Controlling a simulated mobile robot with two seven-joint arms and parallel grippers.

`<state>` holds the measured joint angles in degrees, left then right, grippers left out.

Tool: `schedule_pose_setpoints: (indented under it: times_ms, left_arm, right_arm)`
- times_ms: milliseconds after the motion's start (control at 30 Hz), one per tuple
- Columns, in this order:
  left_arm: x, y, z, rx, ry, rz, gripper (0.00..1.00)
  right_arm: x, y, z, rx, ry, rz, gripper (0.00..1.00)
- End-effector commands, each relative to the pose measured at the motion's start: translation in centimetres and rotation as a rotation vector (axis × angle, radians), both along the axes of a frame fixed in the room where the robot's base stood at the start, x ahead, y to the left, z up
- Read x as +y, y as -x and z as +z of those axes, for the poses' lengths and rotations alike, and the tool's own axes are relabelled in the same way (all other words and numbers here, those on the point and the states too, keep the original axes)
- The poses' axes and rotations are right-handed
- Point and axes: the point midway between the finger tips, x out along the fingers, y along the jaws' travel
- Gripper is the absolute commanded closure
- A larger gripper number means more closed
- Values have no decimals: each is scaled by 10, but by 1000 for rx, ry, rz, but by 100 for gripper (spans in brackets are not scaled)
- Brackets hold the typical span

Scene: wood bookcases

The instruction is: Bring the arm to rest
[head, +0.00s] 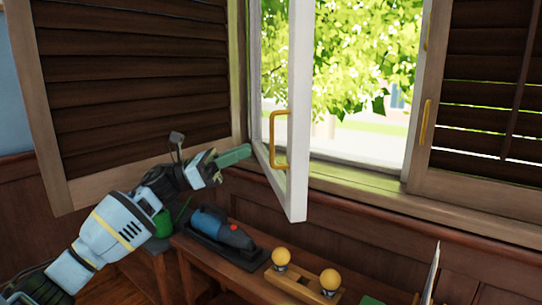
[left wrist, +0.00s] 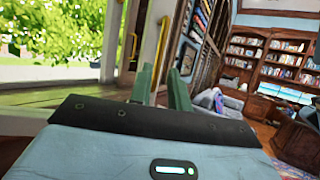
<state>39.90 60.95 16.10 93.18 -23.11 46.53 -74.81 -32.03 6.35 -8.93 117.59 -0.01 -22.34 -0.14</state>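My left arm (head: 115,230) reaches in from the lower left, tilted up and to the right. My left gripper (head: 236,156) has green fingers and is beside the open white window sash (head: 299,110), left of its yellow handle (head: 274,140). In the left wrist view my left gripper (left wrist: 162,88) shows its two green fingers a little apart, with nothing held between them. I cannot tell exactly how far the fingertips are from the sash. My right gripper is not in view.
A wooden louvred shutter (head: 130,80) stands left of the window. Below it, a wooden bench (head: 205,262) carries a blue and black power tool (head: 222,230) and a wooden piece with two yellow knobs (head: 303,287). Bookcases (left wrist: 270,65) and a grey armchair (left wrist: 228,103) show in the left wrist view.

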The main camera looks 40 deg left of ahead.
Motion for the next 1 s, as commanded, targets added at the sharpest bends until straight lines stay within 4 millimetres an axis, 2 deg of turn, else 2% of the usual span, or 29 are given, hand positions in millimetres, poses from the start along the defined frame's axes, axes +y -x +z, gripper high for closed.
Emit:
schedule_pose_setpoints:
  times_ms: [267,367,467,567,600,667,800,867,1000]
  left_arm:
    - [-1,-1,-3,7,7,-1,82]
    - [-4,-5,-22,61,61,-9,82]
    - [-11,-12,-65,184,186,-21,82]
    - [-23,-16,-126,359,373,-28,82]
    - [-28,-15,-153,435,455,-30,82]
    - [-36,-12,-191,543,578,-25,82]
    - [-57,9,-278,785,863,1,82]
    - [-67,22,-313,883,988,20,82]
    - [-93,64,-391,1096,1281,85,82]
  right_arm:
    - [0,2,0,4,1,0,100]
    - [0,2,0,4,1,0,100]
    - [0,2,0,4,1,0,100]
    - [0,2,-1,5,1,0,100]
    - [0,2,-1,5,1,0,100]
    - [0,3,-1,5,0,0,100]
    - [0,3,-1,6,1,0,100]
    - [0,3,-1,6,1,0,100]
    - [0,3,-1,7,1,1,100]
